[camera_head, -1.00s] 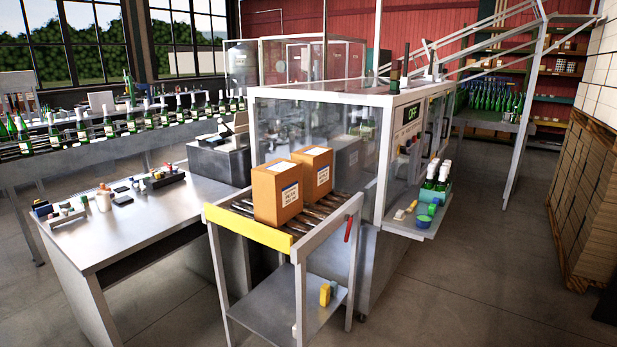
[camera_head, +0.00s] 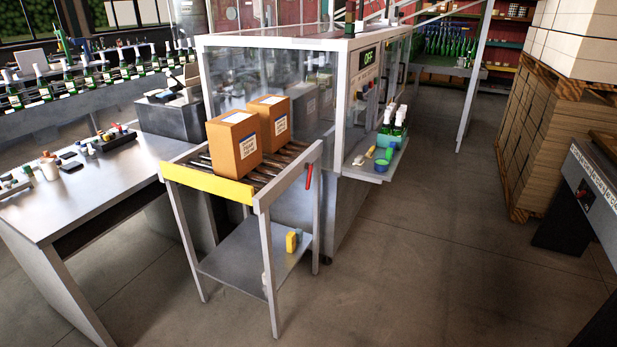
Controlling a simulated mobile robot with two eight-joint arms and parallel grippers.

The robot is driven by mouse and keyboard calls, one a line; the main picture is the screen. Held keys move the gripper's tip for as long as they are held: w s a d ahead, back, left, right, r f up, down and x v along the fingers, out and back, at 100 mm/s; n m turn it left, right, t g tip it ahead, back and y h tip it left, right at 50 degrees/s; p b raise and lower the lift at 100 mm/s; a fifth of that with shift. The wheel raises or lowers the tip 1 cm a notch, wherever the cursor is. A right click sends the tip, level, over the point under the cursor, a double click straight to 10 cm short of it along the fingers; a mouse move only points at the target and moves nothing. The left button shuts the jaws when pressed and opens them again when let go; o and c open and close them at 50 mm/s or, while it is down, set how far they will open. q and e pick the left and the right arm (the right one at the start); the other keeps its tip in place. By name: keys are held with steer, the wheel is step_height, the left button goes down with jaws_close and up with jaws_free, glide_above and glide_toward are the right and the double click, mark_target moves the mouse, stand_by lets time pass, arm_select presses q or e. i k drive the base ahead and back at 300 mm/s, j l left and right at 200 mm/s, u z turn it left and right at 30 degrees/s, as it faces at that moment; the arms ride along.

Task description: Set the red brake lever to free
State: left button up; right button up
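The red brake lever (camera_head: 308,175) is on the right side of the roller cart (camera_head: 262,205), near the top of its right-hand rail. It hangs close to upright, slightly tilted, with its lower end down. The cart has a yellow front bar (camera_head: 205,183) and metal rollers (camera_head: 290,162). Two brown cartons, a nearer one (camera_head: 234,147) and a farther one (camera_head: 271,122), stand on the rollers. Neither of my grippers shows in the head view.
The glass-walled machine (camera_head: 270,75) with an OFF display (camera_head: 369,55) stands behind the cart. A grey worktable (camera_head: 100,190) is at the left. Stacked boxes on pallets (camera_head: 545,130) and a dark bench (camera_head: 597,190) are at the right. The floor right of the cart is clear.

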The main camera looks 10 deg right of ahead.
mark_target(307, 165)
steer(key=z, duration=1)
steer(key=i+l+z, duration=0.1)
steer(key=i+z, duration=0.35)
steer(key=i, duration=2.35)
steer(key=i+u, duration=0.1)
steer(key=i, duration=0.65)
steer(key=i+l+u, duration=0.15)
steer(key=i, duration=0.55)
steer(key=i+l+u, duration=0.1)
steer(key=u, duration=3.35)
steer(key=i+l+u, duration=0.1)
steer(key=l+u, duration=0.6)
steer(key=i+j, duration=0.05)
steer(key=i, duration=0.05)
